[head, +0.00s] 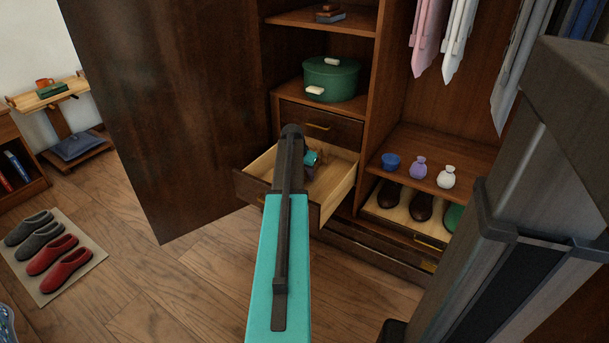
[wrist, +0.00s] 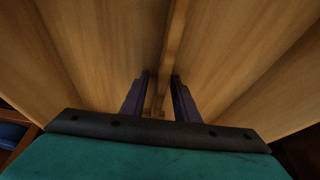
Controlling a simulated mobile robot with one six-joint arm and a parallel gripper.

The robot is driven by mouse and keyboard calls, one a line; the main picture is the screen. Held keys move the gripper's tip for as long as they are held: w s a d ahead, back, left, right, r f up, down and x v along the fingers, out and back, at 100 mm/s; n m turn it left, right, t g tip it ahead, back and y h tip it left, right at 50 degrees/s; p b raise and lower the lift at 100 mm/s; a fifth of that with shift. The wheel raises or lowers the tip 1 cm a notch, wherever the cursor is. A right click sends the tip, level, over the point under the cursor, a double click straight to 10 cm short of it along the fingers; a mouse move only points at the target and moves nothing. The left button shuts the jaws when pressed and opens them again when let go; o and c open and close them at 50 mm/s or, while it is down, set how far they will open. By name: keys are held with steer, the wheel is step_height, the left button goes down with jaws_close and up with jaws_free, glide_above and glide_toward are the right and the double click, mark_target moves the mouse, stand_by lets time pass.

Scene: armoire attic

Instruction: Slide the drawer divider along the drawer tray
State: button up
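The open drawer tray (head: 341,184) is pulled out of the armoire, with pale wooden sides and a dark front. My arm hides much of its inside in the head view. In the wrist view, the drawer floor (wrist: 95,50) spreads below, and the thin wooden drawer divider (wrist: 174,45) runs upright down the middle. My gripper (wrist: 160,78) is inside the drawer with its two dark fingers on either side of the divider. A narrow gap shows beside the left finger; the right finger is very close to the divider, and I cannot tell whether it touches.
A shut drawer (head: 320,126) is just above the open one. A large armoire door (head: 165,110) stands open at left. A shoe tray (head: 398,216) and small pouches (head: 418,167) are at right. Slippers lie on a mat (head: 81,273); the floor between is clear.

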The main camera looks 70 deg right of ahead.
steer(key=p+v, duration=0.4)
steer(key=v, duration=0.9)
steer(key=shift+r, duration=0.4)
